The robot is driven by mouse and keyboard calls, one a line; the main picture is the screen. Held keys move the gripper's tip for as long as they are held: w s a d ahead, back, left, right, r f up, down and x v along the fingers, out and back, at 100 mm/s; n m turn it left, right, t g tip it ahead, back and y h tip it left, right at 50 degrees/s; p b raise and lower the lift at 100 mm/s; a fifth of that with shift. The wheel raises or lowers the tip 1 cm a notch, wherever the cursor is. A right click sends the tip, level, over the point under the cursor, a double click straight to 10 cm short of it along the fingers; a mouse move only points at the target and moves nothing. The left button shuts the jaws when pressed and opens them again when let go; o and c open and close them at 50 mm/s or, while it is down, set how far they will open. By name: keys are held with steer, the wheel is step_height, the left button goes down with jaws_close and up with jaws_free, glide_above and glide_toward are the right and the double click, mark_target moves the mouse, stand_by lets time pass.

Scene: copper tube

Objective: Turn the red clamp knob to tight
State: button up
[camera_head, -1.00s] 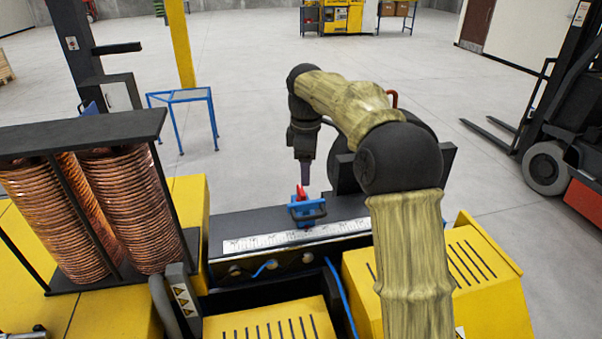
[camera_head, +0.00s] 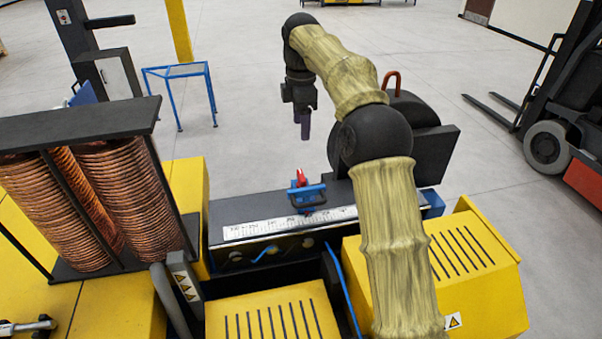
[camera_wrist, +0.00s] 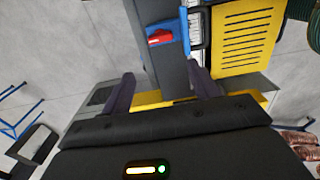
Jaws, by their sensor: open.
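The red clamp knob (camera_head: 301,178) sits on top of a blue clamp (camera_head: 308,195) on the dark rail with a measuring scale. In the wrist view the red knob (camera_wrist: 160,37) lies beyond the fingertips, beside the blue clamp body (camera_wrist: 184,32). My gripper (camera_head: 302,133) points down in the head view, above the knob and clear of it. In the wrist view my gripper (camera_wrist: 165,82) has its two fingers wide apart with nothing between them. The knob's exact angle is too small to tell.
The scale rail (camera_head: 240,230) runs between yellow machine housings (camera_head: 440,265). Copper coils (camera_head: 125,205) stand in a dark frame at left. A blue stand (camera_head: 180,72) is behind, and a forklift (camera_head: 550,130) is at right. The air around the knob is open.

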mark_target(301, 175)
step_height(301, 175, down, 16)
steer(key=p, duration=0.2)
steer(key=shift+f+p, duration=0.2)
steer(key=shift+p, duration=0.2)
steer(key=c, duration=0.7)
